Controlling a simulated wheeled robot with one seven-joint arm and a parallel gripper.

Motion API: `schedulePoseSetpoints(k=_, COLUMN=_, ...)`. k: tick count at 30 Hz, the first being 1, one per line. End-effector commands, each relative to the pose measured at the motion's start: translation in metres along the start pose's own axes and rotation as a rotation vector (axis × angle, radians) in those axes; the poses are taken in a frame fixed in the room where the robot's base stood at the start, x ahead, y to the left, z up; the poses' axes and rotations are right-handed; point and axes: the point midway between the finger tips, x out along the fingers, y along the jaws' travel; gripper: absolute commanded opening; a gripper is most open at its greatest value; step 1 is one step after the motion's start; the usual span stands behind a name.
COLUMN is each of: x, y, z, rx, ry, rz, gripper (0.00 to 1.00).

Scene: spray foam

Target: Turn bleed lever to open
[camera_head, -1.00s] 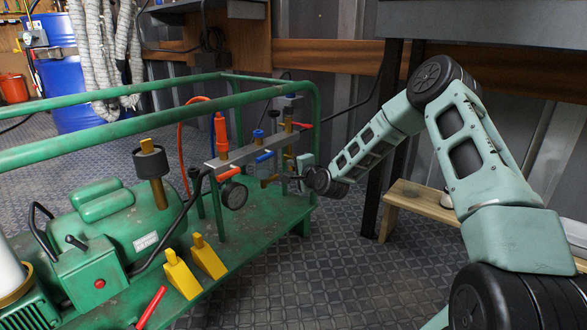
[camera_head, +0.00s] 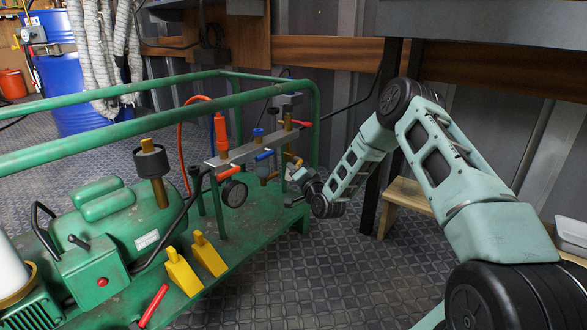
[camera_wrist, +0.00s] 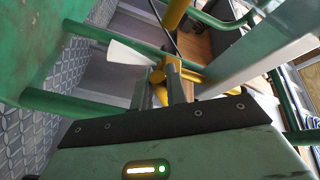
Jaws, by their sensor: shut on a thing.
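The bleed lever appears to be the yellow handle (camera_wrist: 191,75) in the wrist view, beside a yellow pipe (camera_wrist: 176,15). My gripper (camera_wrist: 170,80) is shut on it, and the two grey fingers partly cover the lever. In the head view my gripper (camera_head: 294,171) is at the right end of the grey manifold (camera_head: 238,154), low beside the hanging fittings. A small bit of yellow (camera_head: 298,162) shows right at the fingers. The lever's exact angle is hard to tell from here.
The green frame rail (camera_head: 150,120) runs over the machine. A wooden bench (camera_head: 408,204) stands behind my arm. The floor in front is open.

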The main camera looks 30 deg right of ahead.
Motion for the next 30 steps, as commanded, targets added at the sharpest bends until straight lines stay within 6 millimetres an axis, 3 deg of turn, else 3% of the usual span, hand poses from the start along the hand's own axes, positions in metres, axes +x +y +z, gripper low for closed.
schedulePoseSetpoints(k=30, x=0.012, y=0.035, z=-0.012, rx=-0.801, ry=0.170, rz=-0.331, gripper=0.00)
